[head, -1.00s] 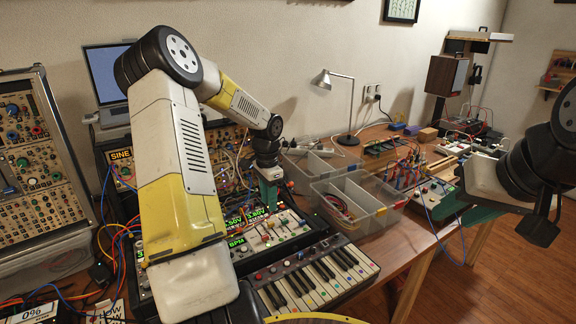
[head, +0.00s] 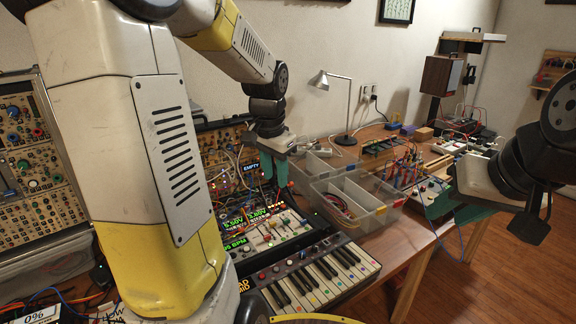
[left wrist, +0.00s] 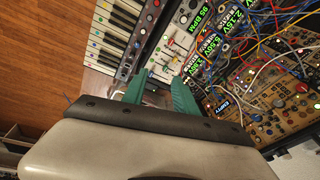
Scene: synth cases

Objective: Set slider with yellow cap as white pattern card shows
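The slider panel (head: 268,236) is a pale box with several small coloured caps, behind the piano keyboard (head: 318,275). It also shows in the left wrist view (left wrist: 172,42). My left gripper (head: 274,172) hangs above the back of the panel. Its teal fingers (left wrist: 160,92) are apart with nothing between them. My right gripper (head: 492,208) is at the far right, away from the panel; its finger gap is not clear. A white card with lettering (head: 112,310) is partly hidden by my left arm; its pattern cannot be read.
Lit green displays (head: 240,243) and patch cables sit close to the panel. A clear divided bin (head: 385,212) stands to its right. A synth rack (head: 30,150) stands at left. A desk lamp (head: 335,105) stands behind.

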